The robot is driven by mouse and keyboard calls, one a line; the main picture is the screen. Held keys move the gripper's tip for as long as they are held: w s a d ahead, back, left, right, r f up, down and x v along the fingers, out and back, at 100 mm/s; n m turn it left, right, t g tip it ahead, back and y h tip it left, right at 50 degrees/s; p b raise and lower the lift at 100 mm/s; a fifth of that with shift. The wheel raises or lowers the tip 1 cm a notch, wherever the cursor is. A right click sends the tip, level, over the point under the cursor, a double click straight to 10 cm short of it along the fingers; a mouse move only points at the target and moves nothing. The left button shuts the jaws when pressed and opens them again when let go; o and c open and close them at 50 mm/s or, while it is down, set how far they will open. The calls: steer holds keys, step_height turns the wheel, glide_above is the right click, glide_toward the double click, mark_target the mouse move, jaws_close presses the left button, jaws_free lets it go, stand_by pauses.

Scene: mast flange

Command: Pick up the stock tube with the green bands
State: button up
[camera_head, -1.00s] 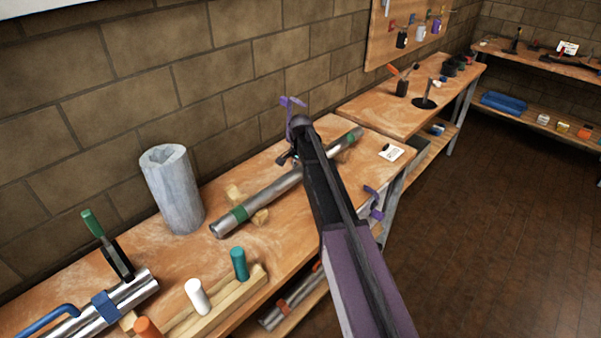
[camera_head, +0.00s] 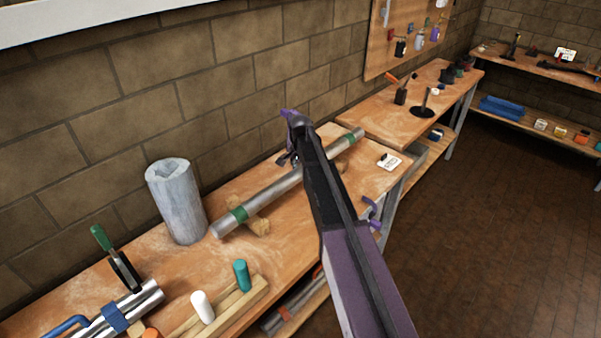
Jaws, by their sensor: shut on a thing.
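The stock tube (camera_head: 270,193) is a long silver pipe with a green band near each end. It lies diagonally across the view above the wooden bench (camera_head: 165,275), with its near end to the lower left. My arm crosses in front of its middle. My gripper (camera_head: 290,159) is at the tube's middle, shut on it. Only a dark part of the gripper shows beside the arm; its fingertips are mostly hidden. Wooden rests (camera_head: 259,228) are under the tube near its left part. The exact gap between tube and rests is hard to tell.
A grey rough cylinder (camera_head: 178,202) stands behind the tube's left end, near the brick wall. A rack with white and teal pegs (camera_head: 241,274) and clamped pipes (camera_head: 140,300) are at front left. A white card (camera_head: 389,162) lies right of the tube.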

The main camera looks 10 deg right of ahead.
steer(key=shift+r+p, duration=2.1)
steer(key=shift+r, duration=0.4)
steer(key=shift+d, duration=0.1)
